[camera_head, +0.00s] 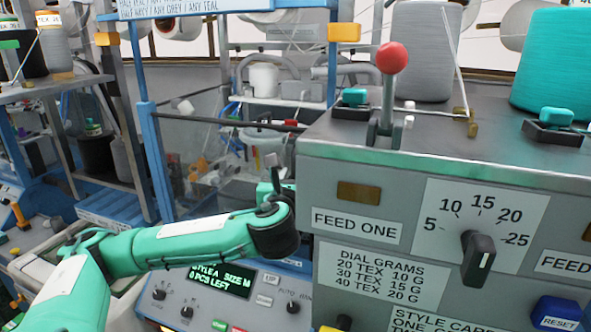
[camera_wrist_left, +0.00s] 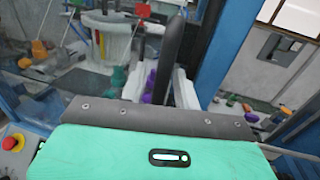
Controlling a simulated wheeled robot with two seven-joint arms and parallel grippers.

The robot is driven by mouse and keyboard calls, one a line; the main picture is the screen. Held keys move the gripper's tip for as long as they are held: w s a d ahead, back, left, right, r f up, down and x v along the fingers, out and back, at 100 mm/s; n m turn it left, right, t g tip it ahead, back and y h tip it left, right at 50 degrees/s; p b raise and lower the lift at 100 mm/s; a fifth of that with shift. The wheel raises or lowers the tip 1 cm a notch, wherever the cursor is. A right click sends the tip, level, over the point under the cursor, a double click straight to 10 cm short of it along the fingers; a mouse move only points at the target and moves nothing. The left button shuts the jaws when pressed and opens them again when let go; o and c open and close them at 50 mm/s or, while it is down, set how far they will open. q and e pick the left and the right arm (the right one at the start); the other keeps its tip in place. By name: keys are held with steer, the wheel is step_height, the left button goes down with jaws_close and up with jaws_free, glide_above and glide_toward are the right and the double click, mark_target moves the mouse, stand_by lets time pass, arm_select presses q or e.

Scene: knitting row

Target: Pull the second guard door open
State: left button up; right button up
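A clear guard door (camera_head: 205,150) in a blue frame (camera_head: 152,150) stands on the machine left of the grey control box. A dark horizontal bar (camera_head: 235,122) crosses its upper part. My left arm reaches in from the left, and its gripper (camera_head: 274,190) is at the right side of the panel, close to the grey box. In the left wrist view one dark upright bar (camera_wrist_left: 171,60) rises from the middle of the palm, beside a blue post (camera_wrist_left: 225,45). I cannot tell fingers from handle there, or whether they touch. My right gripper is not in view.
The grey control box (camera_head: 440,160) with a red-knobbed lever (camera_head: 391,60) and dial fills the right side. A panel with a lit display (camera_head: 221,280) lies below my left arm. A red button (camera_wrist_left: 13,142) shows at the left in the wrist view.

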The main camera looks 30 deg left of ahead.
arm_select(q)
steer(key=shift+w, duration=0.1)
steer(key=shift+s+d+r, duration=0.15)
steer(key=shift+s+r, duration=0.05)
steer(key=shift+r, duration=0.05)
jaws_close()
steer(key=shift+f, duration=0.1)
